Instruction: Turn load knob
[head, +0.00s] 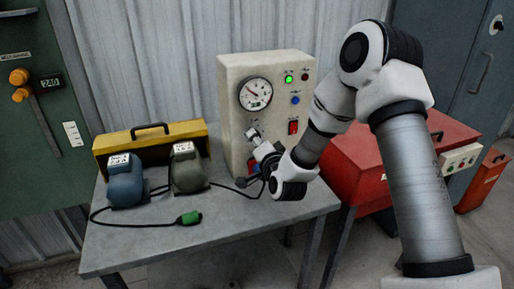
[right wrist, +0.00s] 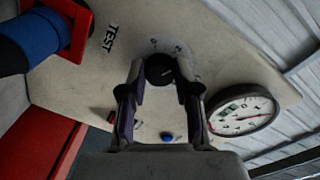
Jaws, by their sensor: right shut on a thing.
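The beige test box (head: 233,75) stands upright on the grey table. The black load knob (right wrist: 159,69) sits on its front face, inside a ring of printed marks, with a light pointer line on it. My right gripper (right wrist: 160,75) is shut on the knob, one finger on each side. In the head view my right gripper (head: 258,146) is at the lower front of the box and hides the knob. The round dial gauge (head: 255,94) is above it and also shows in the right wrist view (right wrist: 243,114). My left gripper is not in view.
The box also bears a green lamp (head: 289,79), a blue button (head: 295,100) and a red switch (head: 293,127). A blue motor (head: 125,187), a grey-green motor (head: 188,172), a yellow toolbox (head: 150,143) and a cable with a green connector (head: 190,218) are on the table (head: 235,232).

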